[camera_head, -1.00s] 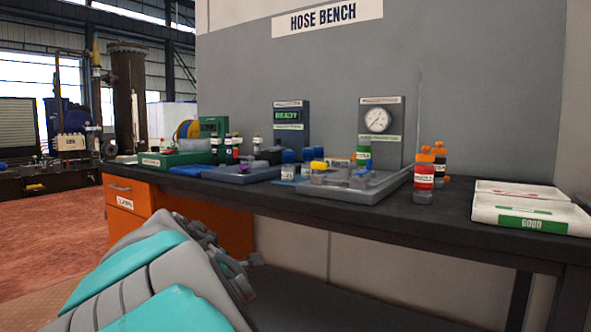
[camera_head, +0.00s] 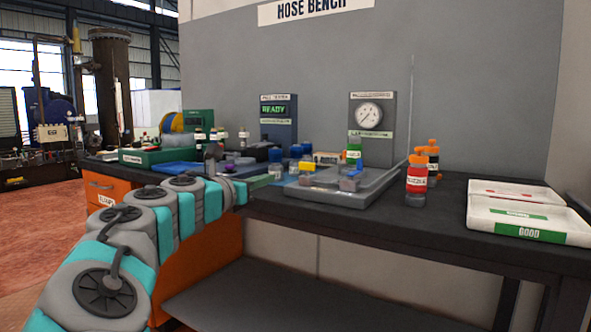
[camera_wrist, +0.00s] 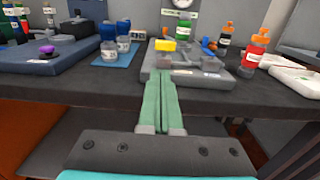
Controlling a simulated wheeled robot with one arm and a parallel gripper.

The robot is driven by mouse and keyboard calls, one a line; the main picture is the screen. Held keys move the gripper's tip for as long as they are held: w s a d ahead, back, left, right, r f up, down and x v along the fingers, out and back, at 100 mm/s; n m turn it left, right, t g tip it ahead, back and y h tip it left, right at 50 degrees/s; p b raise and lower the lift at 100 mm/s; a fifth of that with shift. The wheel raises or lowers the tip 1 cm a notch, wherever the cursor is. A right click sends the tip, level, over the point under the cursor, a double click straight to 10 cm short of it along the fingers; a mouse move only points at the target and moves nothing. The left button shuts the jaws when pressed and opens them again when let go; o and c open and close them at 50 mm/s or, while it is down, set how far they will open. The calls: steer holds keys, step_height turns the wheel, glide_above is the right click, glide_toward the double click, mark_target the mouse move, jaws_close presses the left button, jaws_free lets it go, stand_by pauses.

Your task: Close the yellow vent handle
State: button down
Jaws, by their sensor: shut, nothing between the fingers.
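The yellow vent handle (camera_head: 306,167) stands on the back left part of the grey fixture plate (camera_head: 335,195) on the bench. In the wrist view the yellow handle (camera_wrist: 165,45) is a small block just beyond my fingertips. My gripper (camera_head: 270,180) reaches over the bench from the left, its green fingers pointing at the fixture. In the wrist view my gripper (camera_wrist: 170,78) has its two fingers together with nothing between them. The fingertips are short of the handle and look apart from it. Small grey blocks stand beside the handle.
Bottles with orange caps (camera_head: 417,180) stand right of the fixture. Blue-capped jars (camera_wrist: 108,48) stand on a blue mat to its left. A gauge box (camera_head: 372,130) stands behind. White trays (camera_head: 525,215) lie at the right. Bare bench top shows between.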

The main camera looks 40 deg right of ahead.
mark_target(302, 167)
steer(key=x, duration=1.4)
steer(key=shift+a+r, duration=0.1)
